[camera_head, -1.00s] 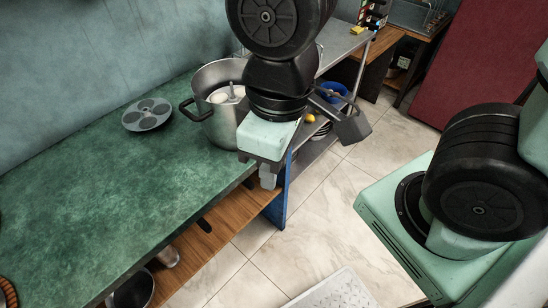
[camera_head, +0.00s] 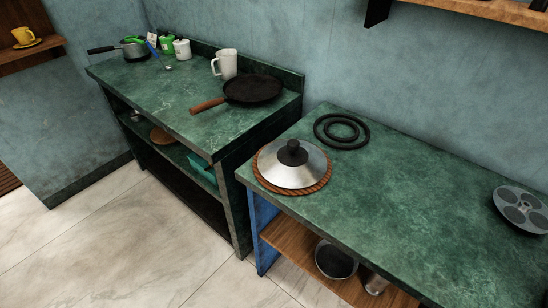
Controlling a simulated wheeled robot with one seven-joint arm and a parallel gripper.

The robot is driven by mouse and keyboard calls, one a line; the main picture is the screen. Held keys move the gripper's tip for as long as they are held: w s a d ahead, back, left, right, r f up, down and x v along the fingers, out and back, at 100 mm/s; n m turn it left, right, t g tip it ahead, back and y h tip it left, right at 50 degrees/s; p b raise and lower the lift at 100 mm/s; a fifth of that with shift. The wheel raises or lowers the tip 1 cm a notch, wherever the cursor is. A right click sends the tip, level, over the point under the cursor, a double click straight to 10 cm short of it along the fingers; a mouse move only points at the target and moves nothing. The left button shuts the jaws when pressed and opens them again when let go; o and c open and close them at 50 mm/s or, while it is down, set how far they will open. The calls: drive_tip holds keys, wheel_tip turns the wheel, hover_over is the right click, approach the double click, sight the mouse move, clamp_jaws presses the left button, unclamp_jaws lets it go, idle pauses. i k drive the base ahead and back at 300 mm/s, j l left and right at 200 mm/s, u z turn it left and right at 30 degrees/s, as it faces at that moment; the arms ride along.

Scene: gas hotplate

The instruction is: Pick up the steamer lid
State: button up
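The steamer lid (camera_head: 291,165) is a shiny silver cone with a black knob on top. It rests upright on a round woven brown mat (camera_head: 262,182) at the left front corner of the right-hand green counter. Nothing touches its knob. My gripper and arm are outside the head view now, so I cannot see whether the gripper is open or shut.
Black burner rings (camera_head: 342,131) lie behind the lid. A grey plate with round hollows (camera_head: 522,208) is at the right. A black pan (camera_head: 252,89) and a white pitcher (camera_head: 225,63) stand on the left counter. The counter between lid and plate is clear. A gap separates the counters.

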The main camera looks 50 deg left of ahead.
sight(291, 163)
drive_tip(key=u, duration=1.65)
drive_tip(key=z, duration=1.85)
drive_tip(key=u, duration=1.85)
drive_tip(key=i+j+z, duration=0.95)
drive_tip(key=j+z, duration=0.25)
drive_tip(key=j, duration=0.1)
